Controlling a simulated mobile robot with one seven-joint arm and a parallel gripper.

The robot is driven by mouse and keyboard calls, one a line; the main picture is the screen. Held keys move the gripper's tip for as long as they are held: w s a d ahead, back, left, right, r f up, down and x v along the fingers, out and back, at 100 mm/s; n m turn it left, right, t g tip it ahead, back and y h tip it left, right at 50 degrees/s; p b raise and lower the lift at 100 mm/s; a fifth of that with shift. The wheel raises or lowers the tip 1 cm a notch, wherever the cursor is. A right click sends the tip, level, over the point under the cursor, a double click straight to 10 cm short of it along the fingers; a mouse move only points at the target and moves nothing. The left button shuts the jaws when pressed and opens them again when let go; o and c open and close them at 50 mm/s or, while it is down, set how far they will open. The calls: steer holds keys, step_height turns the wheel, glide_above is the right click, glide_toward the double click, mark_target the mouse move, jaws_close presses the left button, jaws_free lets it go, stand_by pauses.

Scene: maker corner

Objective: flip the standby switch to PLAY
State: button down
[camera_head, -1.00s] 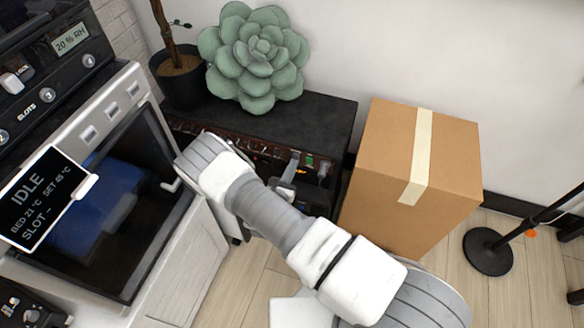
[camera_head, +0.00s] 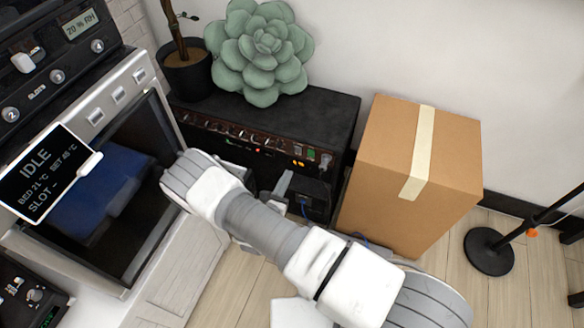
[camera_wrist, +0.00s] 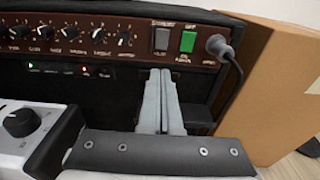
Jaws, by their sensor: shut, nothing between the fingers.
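The black amplifier (camera_head: 320,112) stands on the floor, and its brown control panel shows in both views. In the wrist view the grey standby switch (camera_wrist: 162,40) sits right of the knob row, with a label above and below it. Which way it is tipped I cannot tell. A green switch (camera_wrist: 188,41) is just right of it. My gripper (camera_wrist: 160,73) is shut and empty, its fingertips just below the standby switch and apart from it in the picture. In the head view my gripper (camera_head: 284,178) is low in front of the amplifier.
A plugged cable (camera_wrist: 222,50) hangs right of the switches. A cardboard box (camera_head: 415,165) stands close on the right. A printer-like machine (camera_head: 110,190) is on the left. A potted plant (camera_head: 187,75) and a green succulent-shaped piece (camera_head: 258,55) sit on the amplifier.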

steer(key=v, duration=0.6)
steer(key=shift+s+a+f+p, duration=0.2)
steer(key=shift+s+f+p, duration=0.25)
steer(key=shift+f, duration=0.25)
steer(key=shift+w, duration=0.1)
